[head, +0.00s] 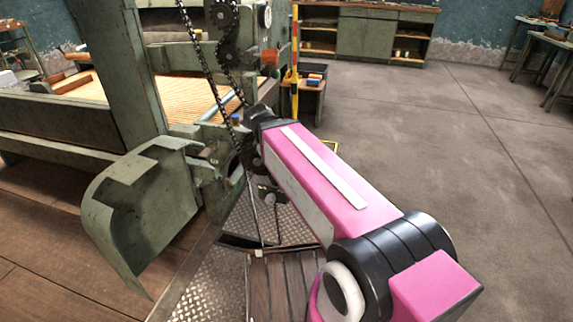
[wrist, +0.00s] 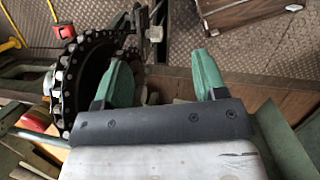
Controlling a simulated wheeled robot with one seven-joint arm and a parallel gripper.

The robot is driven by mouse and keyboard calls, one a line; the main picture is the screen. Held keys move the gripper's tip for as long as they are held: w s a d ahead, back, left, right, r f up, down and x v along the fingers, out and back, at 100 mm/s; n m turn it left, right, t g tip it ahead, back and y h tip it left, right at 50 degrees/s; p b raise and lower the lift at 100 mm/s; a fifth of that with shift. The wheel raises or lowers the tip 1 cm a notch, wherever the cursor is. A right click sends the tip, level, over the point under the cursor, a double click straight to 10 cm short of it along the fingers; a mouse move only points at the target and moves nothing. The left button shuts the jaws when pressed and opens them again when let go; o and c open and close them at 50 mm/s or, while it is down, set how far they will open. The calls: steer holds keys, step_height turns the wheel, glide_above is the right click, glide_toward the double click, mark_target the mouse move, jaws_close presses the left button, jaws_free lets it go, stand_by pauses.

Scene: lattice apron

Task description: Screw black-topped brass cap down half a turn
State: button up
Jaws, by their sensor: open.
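My gripper (wrist: 165,62) shows in the wrist view with its two green fingers spread apart and nothing visible held between them. In the head view my pink arm reaches toward the green machine (head: 225,165) and hides the gripper. I cannot make out a black-topped brass cap for certain in either view.
A chain-wrapped wheel (wrist: 64,85) lies close left of the left finger. A red knob (wrist: 66,30) is at upper left. Chains (head: 200,50) hang on the machine. A curved green guard (head: 140,205) stands left of my arm. Open floor (head: 450,150) lies to the right.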

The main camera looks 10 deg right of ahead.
steer(key=shift+w+d+f+m+y, duration=0.15)
steer(key=shift+d+f+m, duration=0.5)
steer(key=shift+d+m, duration=0.25)
steer(key=shift+w+d+f+m+y, duration=0.15)
steer(key=shift+d+f+m, duration=0.55)
steer(key=shift+d, duration=0.3)
